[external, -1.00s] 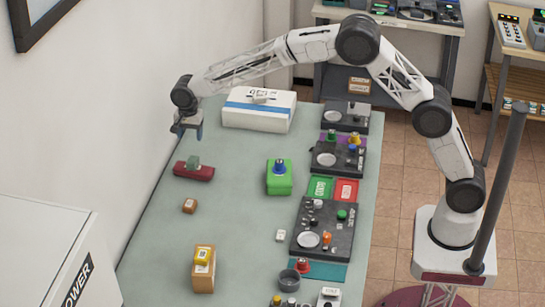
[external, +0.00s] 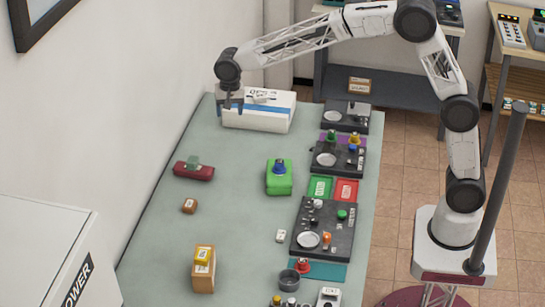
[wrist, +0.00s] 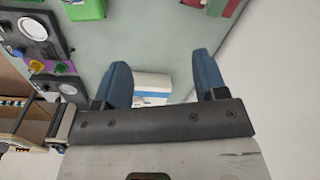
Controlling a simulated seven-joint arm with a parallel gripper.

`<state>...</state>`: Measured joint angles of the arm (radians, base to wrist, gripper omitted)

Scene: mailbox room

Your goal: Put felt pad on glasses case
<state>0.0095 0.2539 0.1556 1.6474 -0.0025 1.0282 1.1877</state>
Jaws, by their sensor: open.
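The glasses case (external: 194,173) is a long dark red block lying on the table's left side. The felt pad (external: 192,161), a small grey-green piece, rests on top of it. My gripper (external: 231,108) is open and empty, beyond the case and to its right, close to the white box in the external view. In the wrist view its blue fingers (wrist: 163,75) are spread with nothing held between them. The glasses case (wrist: 232,9) is partly cut off at the top right of the wrist view, with the felt pad (wrist: 215,6) beside its red edge.
A white box with a blue stripe (external: 258,112) stands at the table's far end. A green block with a blue knob (external: 278,180) is right of the case. A small brown block (external: 189,206) lies nearer. Black device panels (external: 325,229) line the right edge. The table's left-middle is mostly clear.

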